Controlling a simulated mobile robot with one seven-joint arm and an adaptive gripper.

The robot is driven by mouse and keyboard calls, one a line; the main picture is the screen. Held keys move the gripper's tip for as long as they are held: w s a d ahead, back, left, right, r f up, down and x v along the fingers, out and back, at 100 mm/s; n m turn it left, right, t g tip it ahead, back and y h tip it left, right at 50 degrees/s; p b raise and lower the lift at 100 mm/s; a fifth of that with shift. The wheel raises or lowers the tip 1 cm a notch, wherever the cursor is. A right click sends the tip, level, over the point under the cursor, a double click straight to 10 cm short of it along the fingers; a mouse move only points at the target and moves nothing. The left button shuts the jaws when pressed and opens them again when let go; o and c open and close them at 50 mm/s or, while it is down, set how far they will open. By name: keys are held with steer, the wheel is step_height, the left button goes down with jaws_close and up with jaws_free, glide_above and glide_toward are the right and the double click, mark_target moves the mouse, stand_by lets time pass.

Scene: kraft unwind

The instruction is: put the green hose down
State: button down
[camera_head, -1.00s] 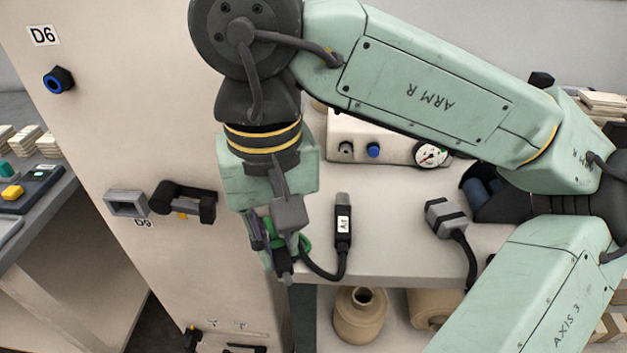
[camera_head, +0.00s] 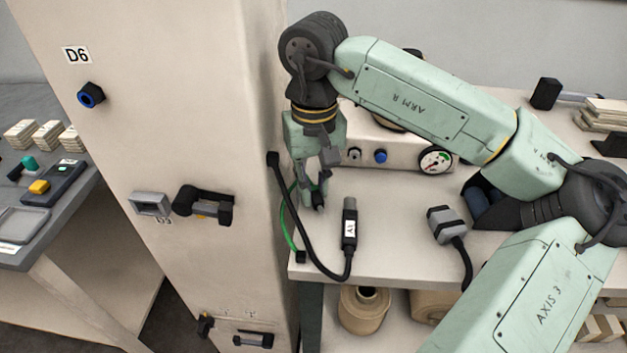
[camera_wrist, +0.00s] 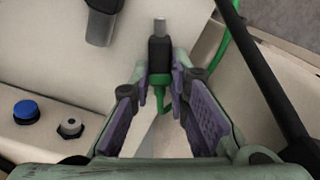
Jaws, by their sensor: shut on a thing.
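The green hose (camera_head: 286,224) hangs in a curve down the left end of the bench (camera_head: 400,262), beside the pale cabinet (camera_head: 215,140). My gripper (camera_head: 319,192) is over the left part of the bench, in front of the white box with the gauge. In the wrist view, my gripper (camera_wrist: 163,84) is shut on the hose's end, a black connector with a metal tip and a green collar (camera_wrist: 160,78). Green hose also shows at the right of the wrist view (camera_wrist: 222,45). Whether the connector touches the bench I cannot tell.
A grey-black connector (camera_head: 445,222) lies farther right. The gauge box (camera_head: 395,158) is behind. Bench between plug and connector is clear.

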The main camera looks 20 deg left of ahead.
mark_target(314, 190)
steer(key=shift+f, duration=0.4)
steer(key=shift+f+b, duration=0.25)
steer(key=shift+b, duration=0.1)
steer(key=c, duration=1.5)
jaws_free()
steer(key=shift+r, duration=0.1)
steer(key=shift+c, duration=0.2)
step_height(314, 190, up, 12)
steer(key=shift+r+b, duration=0.2)
steer(key=shift+b, duration=0.1)
steer(key=shift+s, duration=0.1)
